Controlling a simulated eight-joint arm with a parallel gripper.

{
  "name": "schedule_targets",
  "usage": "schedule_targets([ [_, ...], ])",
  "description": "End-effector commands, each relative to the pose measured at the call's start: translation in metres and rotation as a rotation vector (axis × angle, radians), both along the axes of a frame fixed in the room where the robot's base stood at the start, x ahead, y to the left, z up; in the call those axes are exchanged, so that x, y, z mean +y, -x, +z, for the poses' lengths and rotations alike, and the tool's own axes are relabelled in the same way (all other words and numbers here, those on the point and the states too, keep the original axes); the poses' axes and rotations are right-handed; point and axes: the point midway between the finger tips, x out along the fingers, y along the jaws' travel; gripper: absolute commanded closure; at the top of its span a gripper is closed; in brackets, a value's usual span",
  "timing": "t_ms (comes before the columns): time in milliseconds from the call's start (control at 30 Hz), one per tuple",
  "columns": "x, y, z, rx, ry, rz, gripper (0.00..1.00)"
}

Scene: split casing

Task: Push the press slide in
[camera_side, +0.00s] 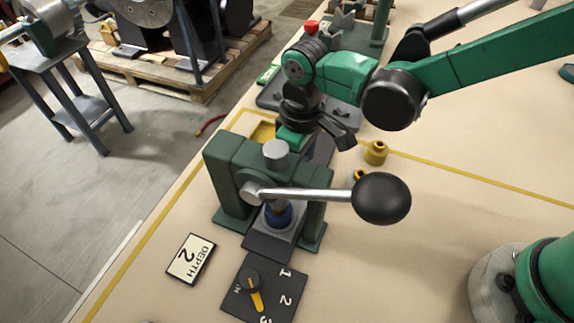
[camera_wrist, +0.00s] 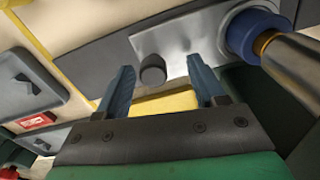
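The green press (camera_side: 232,175) stands on the table with its lever (camera_side: 310,194) reaching right to a black ball. The press slide is a grey metal plate (camera_wrist: 187,42) on a dark rail (camera_wrist: 100,55), with a round dark knob (camera_wrist: 153,69) near its edge. A blue ring with a bronze-coloured centre (camera_wrist: 252,33) sits on the plate; the blue part also shows under the press ram (camera_side: 278,214). My gripper (camera_side: 320,135) is behind the press. In the wrist view its two blue-grey fingers (camera_wrist: 162,88) are apart, the knob visible between them and beyond. Contact cannot be told.
A DEPTH 2 card (camera_side: 190,259) and a dial plate (camera_side: 265,288) with a yellow pointer lie in front of the press. Brass-coloured pieces (camera_side: 376,153) stand right of my gripper. A grey tray (camera_wrist: 35,90) and a yellow patch (camera_wrist: 165,103) are nearby. The table's right side is mostly clear.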

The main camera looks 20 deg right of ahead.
Motion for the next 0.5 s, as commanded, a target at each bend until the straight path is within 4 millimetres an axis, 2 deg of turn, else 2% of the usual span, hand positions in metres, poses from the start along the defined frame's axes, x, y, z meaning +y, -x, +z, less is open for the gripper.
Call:
schedule_targets([
  [200, -0.001, -0.001, 0.004, -0.001, 0.002, -0.001, 0.37],
  [500, 0.000, 0.000, 0.044, -0.001, 0.001, -0.001, 0.37],
])
